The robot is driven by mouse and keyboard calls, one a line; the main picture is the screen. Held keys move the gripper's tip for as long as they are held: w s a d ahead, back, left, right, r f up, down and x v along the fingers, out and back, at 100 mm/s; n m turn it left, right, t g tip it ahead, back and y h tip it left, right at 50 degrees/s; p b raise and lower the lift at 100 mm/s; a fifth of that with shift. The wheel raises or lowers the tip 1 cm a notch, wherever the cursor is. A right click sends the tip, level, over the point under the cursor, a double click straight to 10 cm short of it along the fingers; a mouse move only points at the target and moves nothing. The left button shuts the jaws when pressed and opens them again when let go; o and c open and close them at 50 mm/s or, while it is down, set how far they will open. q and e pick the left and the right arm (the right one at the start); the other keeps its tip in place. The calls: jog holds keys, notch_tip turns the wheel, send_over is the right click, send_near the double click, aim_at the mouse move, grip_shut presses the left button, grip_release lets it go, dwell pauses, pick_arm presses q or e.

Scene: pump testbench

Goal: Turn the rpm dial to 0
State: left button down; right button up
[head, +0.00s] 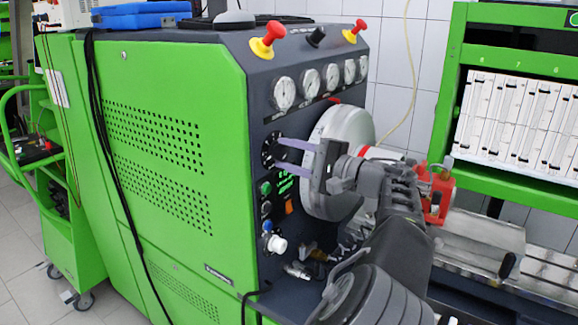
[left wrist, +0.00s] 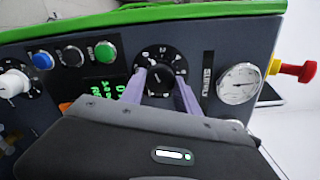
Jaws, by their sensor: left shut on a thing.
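The rpm dial is a black round knob with white markings around it (left wrist: 160,54); in the head view it sits on the dark front panel of the green machine (head: 267,152). My left gripper (head: 277,155) reaches it from the right, its two pale purple fingers at the dial. In the left wrist view the fingers (left wrist: 160,78) stand on either side of the knob, shut on it. The gripper body hides the panel below the dial. The dial's exact setting is too small to read. My right gripper is not in view.
A large silver disc (head: 340,125) stands just behind my gripper. Green, black and blue buttons (left wrist: 73,56) and a white knob (left wrist: 14,83) are beside the dial, with a lit green display (left wrist: 103,83). A gauge (left wrist: 239,84) and a red-yellow emergency stop (left wrist: 292,69) are on the other side.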

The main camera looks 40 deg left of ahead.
pick_arm(q)
jog(key=shift+n+b, duration=0.6)
jog(key=shift+n, duration=0.3)
jog(key=c, duration=0.9)
grip_release()
jog(key=d, duration=0.7)
jog(key=shift+d+b, duration=0.4)
jog(key=shift+b, duration=0.05)
jog(key=shift+w, duration=0.1)
